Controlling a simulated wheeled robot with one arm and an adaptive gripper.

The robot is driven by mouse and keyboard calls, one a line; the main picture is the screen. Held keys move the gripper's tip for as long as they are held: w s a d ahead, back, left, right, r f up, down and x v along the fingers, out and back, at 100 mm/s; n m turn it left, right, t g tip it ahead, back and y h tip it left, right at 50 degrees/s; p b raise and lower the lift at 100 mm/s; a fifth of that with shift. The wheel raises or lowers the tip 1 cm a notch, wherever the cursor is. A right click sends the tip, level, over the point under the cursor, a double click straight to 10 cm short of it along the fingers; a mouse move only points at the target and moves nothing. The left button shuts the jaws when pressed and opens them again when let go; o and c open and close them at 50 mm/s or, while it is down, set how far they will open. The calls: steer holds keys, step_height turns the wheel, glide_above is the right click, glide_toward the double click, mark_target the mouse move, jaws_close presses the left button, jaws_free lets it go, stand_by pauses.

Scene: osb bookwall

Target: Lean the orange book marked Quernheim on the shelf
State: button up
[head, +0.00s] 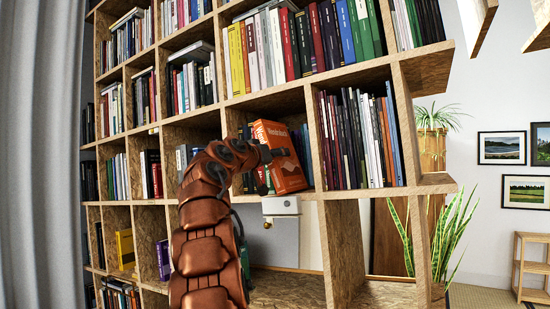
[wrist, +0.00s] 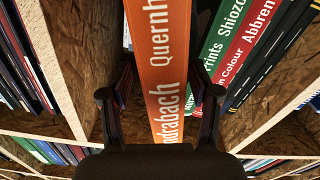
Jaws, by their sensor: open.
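The orange book (head: 290,173) stands in a middle shelf compartment near its front edge, slightly tilted in the head view. Its cover reads something like Wendrabach. In the wrist view its orange spine (wrist: 168,60) shows "ndrabach" and "Quernh"; the rest of the lettering is cut off or hidden. My gripper (wrist: 160,92) is open, with one finger on each side of the spine. I cannot tell whether either finger touches the book. In the head view my gripper (head: 271,168) is at the book's front and partly covers it.
Green (wrist: 228,35) and red (wrist: 250,45) books stand right of the orange one in the wrist view. An upright board (head: 317,150) bounds the compartment on the right. A white box (head: 281,206) hangs below the shelf. Bare shelf shows left of the orange book.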

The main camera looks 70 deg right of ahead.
steer(key=shift+a, duration=0.1)
steer(key=shift+v, duration=1.15)
steer(key=v, duration=0.9)
steer(key=shift+a, duration=0.25)
